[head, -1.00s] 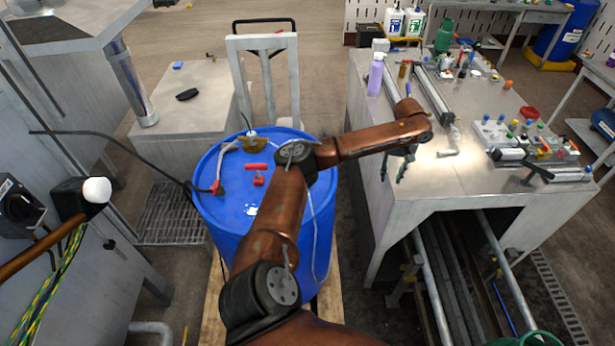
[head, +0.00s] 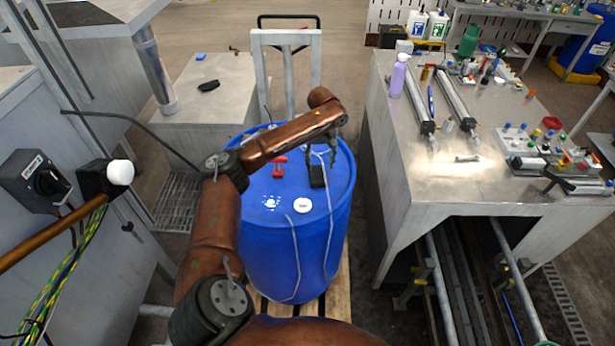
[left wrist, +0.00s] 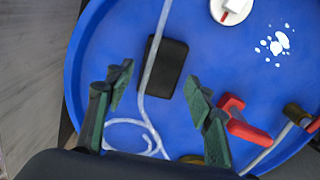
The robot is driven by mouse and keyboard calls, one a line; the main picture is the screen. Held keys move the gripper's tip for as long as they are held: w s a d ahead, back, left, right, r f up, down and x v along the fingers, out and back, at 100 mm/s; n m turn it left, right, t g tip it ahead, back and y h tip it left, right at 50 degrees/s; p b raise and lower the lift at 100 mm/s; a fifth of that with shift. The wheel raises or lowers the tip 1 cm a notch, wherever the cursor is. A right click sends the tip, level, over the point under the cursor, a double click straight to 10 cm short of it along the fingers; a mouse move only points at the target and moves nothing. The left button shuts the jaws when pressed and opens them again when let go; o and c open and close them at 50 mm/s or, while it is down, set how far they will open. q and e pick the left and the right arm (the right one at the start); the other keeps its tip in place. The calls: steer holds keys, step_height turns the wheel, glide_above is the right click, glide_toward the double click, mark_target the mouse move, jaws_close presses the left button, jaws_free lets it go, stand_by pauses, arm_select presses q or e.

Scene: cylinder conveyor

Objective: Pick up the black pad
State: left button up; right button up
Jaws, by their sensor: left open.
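The black pad (head: 317,176) lies flat on top of the blue drum (head: 328,240), towards its right side. In the left wrist view the pad (left wrist: 172,70) is a dark rounded rectangle, with a pale cord running across its left part. My left gripper (head: 322,157) is above the drum top, close to the pad. In the left wrist view its green fingers (left wrist: 158,84) are spread wide and empty, and the pad lies ahead between their lines. The exact height gap cannot be told. My right gripper is not in view.
A red valve handle (head: 280,167) and a white cap (head: 302,205) are on the drum top. Another dark object (head: 209,86) lies on the grey table at the left. The metal workbench (head: 400,150) at right holds a purple bottle (head: 398,76) and parts.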

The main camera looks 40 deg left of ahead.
mark_target(318, 176)
arm_select(q)
steer(key=o, duration=0.4)
steer(key=f, duration=0.3)
steer(key=shift+s+a, duration=0.15)
steer(key=shift+s, duration=0.05)
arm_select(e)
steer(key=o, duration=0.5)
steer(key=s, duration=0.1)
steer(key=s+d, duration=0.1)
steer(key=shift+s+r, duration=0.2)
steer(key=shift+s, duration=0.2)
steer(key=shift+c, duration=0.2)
arm_select(q)
step_height(318, 176, down, 3)
steer(key=shift+f+p, duration=0.2)
steer(key=shift+p, duration=0.2)
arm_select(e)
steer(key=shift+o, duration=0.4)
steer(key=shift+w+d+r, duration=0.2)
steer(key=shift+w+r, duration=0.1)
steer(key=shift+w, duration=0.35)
arm_select(q)
steer(key=shift+f, duration=0.3)
steer(key=c, duration=1)
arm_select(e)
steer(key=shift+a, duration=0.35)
